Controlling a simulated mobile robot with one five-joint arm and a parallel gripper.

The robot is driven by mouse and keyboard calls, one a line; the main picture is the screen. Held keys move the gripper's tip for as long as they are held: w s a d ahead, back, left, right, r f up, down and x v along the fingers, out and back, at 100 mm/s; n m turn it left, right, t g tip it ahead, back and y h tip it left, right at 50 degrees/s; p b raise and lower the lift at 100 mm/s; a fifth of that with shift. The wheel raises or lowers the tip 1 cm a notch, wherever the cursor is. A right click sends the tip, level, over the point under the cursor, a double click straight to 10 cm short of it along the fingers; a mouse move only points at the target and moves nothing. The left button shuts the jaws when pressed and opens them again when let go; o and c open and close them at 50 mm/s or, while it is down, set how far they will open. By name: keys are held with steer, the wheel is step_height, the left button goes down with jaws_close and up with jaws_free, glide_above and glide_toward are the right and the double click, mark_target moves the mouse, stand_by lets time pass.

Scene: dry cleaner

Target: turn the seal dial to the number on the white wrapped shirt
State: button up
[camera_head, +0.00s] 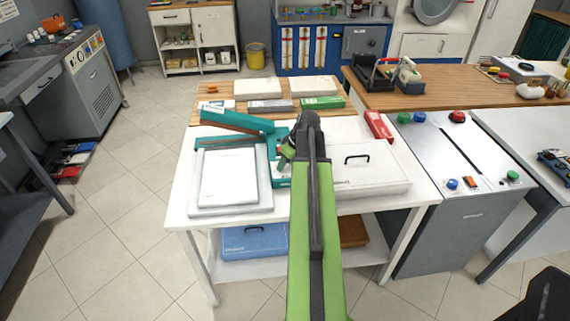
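A flat white wrapped shirt (228,178) lies at the left of the white table, in front of a teal sealer (238,121) with a long bar. No number on the shirt is legible at this size. The sealer's right end is partly behind my arm, and I cannot make out the seal dial. My green arm reaches forward over the table's middle. My gripper (288,152) is small and dark at the arm's far end, close beside the sealer's right part. I cannot see its fingers clearly, nor whether it touches anything.
A white lidded box with a black handle (357,159) is right of my arm. A red box (378,126) lies behind it. Several cartons, including a green one (323,103), line the wooden board at the back. A grey console (470,212) with coloured knobs stands right.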

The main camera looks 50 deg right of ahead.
jaws_close()
steer(key=shift+m, duration=0.3)
steer(key=m+h, duration=0.1)
steer(key=m, duration=0.1)
steer(key=shift+a+m, duration=0.15)
steer(key=shift+m, duration=0.15)
steer(key=m+h, duration=0.1)
steer(key=m, duration=0.1)
steer(key=m+g+h, duration=0.1)
steer(key=m, duration=0.2)
steer(key=shift+a, duration=0.1)
steer(key=m+g, duration=0.1)
steer(key=m, duration=0.2)
steer(key=m+h, duration=0.1)
steer(key=m, duration=0.1)
steer(key=shift+w+m+g, duration=0.2)
steer(key=shift+m+g, duration=0.2)
steer(key=m+g, duration=0.1)
steer(key=m, duration=0.1)
steer(key=m+g, duration=0.1)
steer(key=m, duration=0.2)
steer(key=shift+w+a+m+h, duration=0.1)
steer(key=shift+m+h, duration=0.2)
steer(key=shift+h, duration=0.1)
